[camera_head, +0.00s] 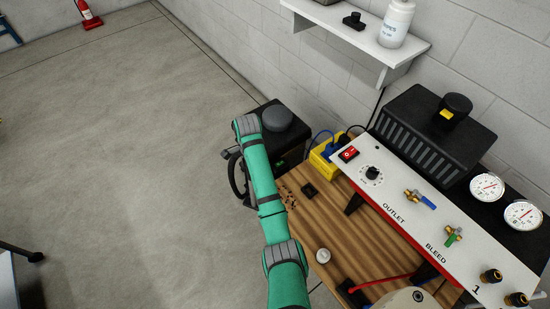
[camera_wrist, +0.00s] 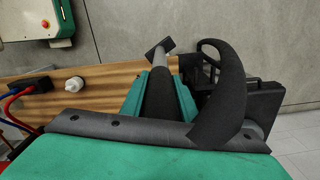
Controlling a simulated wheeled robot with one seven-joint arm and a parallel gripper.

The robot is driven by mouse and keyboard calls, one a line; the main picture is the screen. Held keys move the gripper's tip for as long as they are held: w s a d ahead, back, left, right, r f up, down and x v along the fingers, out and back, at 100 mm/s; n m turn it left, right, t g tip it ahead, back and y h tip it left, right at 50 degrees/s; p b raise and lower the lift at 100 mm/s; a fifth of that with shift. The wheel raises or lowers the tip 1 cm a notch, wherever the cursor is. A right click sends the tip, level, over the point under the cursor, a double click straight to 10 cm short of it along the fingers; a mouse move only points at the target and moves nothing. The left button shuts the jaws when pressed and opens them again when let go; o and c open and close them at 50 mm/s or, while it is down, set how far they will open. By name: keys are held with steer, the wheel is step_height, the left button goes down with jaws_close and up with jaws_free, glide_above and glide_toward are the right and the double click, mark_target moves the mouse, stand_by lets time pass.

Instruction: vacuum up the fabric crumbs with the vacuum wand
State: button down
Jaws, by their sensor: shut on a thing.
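In the wrist view, the green fingers of my gripper (camera_wrist: 160,88) are shut on the vacuum wand (camera_wrist: 156,103). The wand has a dark grip, a grey tube and a dark flat nozzle pointing away from the wrist, near the far edge of the wooden bench (camera_wrist: 105,73). Its black hose (camera_wrist: 232,85) loops to the right. The fabric crumbs (camera_head: 288,194) are small dark bits on the left part of the bench in the head view, partly beside my arm. I cannot make them out in the wrist view. My arm hides the gripper in the head view.
A black vacuum body (camera_head: 278,118) with a round grey top stands beyond the bench. A small black block (camera_head: 309,189), a yellow box (camera_head: 325,163) and a white knob (camera_head: 323,256) are on the bench. A gauge panel (camera_head: 400,210) stands right. Open floor lies left.

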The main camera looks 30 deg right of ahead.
steer(key=s+d+r+m, duration=0.1)
steer(key=d+r+m, duration=0.2)
steer(key=d+m, duration=0.3)
steer(key=d, duration=0.3)
steer(key=shift+s+d+r, duration=0.2)
steer(key=shift+f, duration=2.9)
steer(key=shift+s+d, duration=1.5)
steer(key=shift+d, duration=2.65)
steer(key=shift+a, duration=4.05)
steer(key=w+d+r, duration=0.1)
steer(key=d+r, duration=0.3)
steer(key=r, duration=0.4)
steer(key=shift+w, duration=0.3)
